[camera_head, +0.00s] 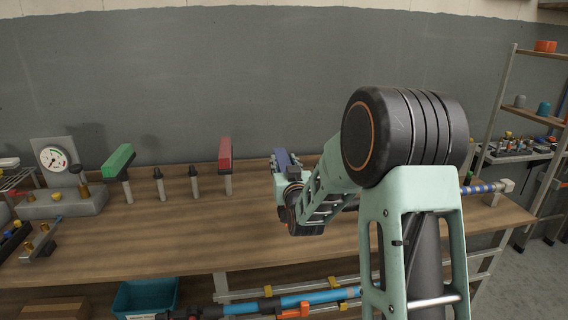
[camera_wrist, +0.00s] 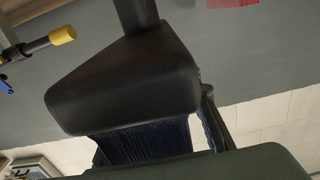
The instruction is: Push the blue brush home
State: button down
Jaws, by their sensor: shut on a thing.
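The blue brush (camera_head: 285,160) stands near the back of the wooden bench, just right of the red brush. My gripper (camera_head: 279,178) is at it, mostly hidden behind my own arm. In the wrist view a dark blue, ribbed surface (camera_wrist: 150,142) shows beside a black finger, and my gripper is shut on it. Whether a post stands under the blue brush is hidden by my arm. The red brush (camera_head: 225,154) and the green brush (camera_head: 118,162) each sit on top of an upright grey post on the bench.
Two bare posts with dark tops (camera_head: 159,184) stand between the green and red brushes. A gauge on a grey block (camera_head: 62,203) is at the left. A teal bin (camera_head: 146,298) sits below the bench. The bench front (camera_head: 180,245) is clear. Shelves (camera_head: 510,100) stand at right.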

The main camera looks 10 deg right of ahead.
jog(key=c, duration=1.4)
grip_release()
jog(key=shift+o, duration=0.4)
jog(key=shift+f, duration=0.1)
jog(key=shift+s, duration=0.1)
jog(key=s, duration=1.2)
jog(key=shift+w, duration=0.1)
